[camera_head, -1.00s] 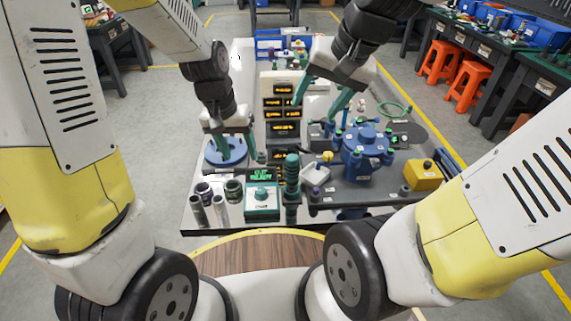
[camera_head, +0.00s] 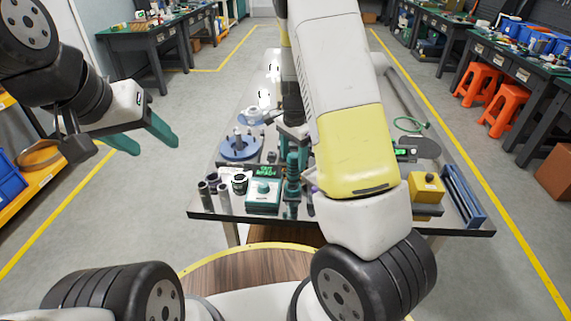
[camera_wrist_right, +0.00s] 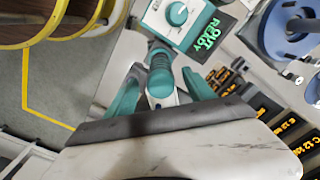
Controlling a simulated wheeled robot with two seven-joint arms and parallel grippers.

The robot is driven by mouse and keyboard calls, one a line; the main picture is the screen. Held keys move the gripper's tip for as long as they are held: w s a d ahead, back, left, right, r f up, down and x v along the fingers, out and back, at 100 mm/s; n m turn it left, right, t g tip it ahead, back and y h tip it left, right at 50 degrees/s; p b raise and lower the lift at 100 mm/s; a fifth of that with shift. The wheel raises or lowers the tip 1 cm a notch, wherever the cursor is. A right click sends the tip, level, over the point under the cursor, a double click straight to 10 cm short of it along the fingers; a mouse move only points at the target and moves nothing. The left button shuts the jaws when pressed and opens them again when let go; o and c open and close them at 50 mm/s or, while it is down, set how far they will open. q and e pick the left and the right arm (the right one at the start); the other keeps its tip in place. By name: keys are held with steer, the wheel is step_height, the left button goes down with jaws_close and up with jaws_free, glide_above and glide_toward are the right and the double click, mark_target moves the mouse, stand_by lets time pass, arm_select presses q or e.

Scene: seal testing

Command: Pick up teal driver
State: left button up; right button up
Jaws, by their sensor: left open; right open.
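The teal driver (camera_head: 292,178) stands upright near the front edge of the table. It also shows in the right wrist view (camera_wrist_right: 160,78), where its ribbed handle lies between my right gripper's two teal fingers. My right gripper (camera_wrist_right: 162,85) is open, one finger on each side of the driver; I cannot tell whether they touch it. In the head view my right arm hides most of that gripper. My left gripper (camera_head: 150,142) is open and empty, off the table's left side above the floor.
Left of the driver is a teal-and-white knob box (camera_head: 263,196) with a green-lit display, then several grey cylinders (camera_head: 212,192). A blue round fixture (camera_head: 240,146) stands behind. A yellow box (camera_head: 427,187) is at right. My right arm hides the table's middle.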

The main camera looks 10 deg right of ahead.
mark_target(293, 172)
step_height(293, 172, down, 7)
steer(key=shift+r, duration=0.15)
steer(key=shift+w, duration=0.1)
jaws_close()
